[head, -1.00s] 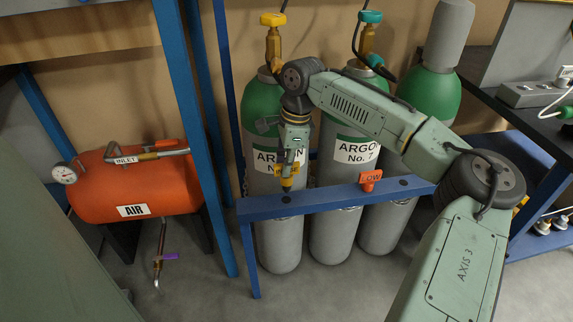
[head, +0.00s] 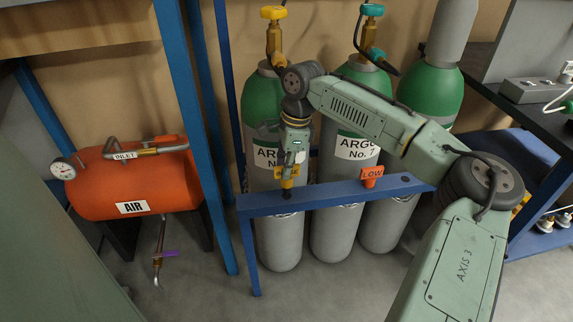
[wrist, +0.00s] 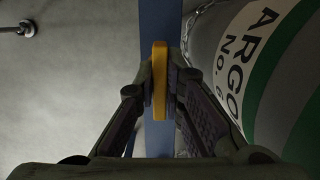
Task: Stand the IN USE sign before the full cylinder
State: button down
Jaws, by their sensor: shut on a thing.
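My gripper (head: 288,178) is shut on a yellow sign (wrist: 160,80), seen edge-on in the wrist view. Its lettering cannot be read. The sign is upright, its lower end at or just above the left spot of the blue rail (head: 330,194); contact cannot be told. Behind it stands the left cylinder (head: 278,235), labelled ARGON No. 6 in the wrist view (wrist: 252,65). The middle cylinder (head: 331,230) reads No. 7. The right cylinder (head: 425,95) has a grey cap and its label is not visible. Which cylinder is full cannot be told.
An orange LOW sign (head: 372,176) stands on the rail, right of my gripper. A dark hole (head: 405,179) shows further right. An orange air tank (head: 135,187) and a blue post (head: 207,140) are to the left. A dark bench (head: 520,112) is at right.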

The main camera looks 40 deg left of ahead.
aim_at(286, 181)
jog(key=shift+f, duration=0.15)
jog(key=shift+f+b, duration=0.4)
jog(key=shift+f, duration=0.95)
jog(key=shift+f, duration=0.45)
jog(key=shift+f, duration=0.3)
jog(key=c, duration=1.6)
grip_release()
jog(key=shift+f, duration=0.1)
jog(key=r, duration=0.4)
jog(key=w+r, duration=0.1)
jog(key=r, duration=0.3)
jog(key=d+r, duration=0.1)
jog(key=r, duration=0.3)
jog(key=shift+w+d, duration=0.1)
jog(key=shift+w, duration=0.1)
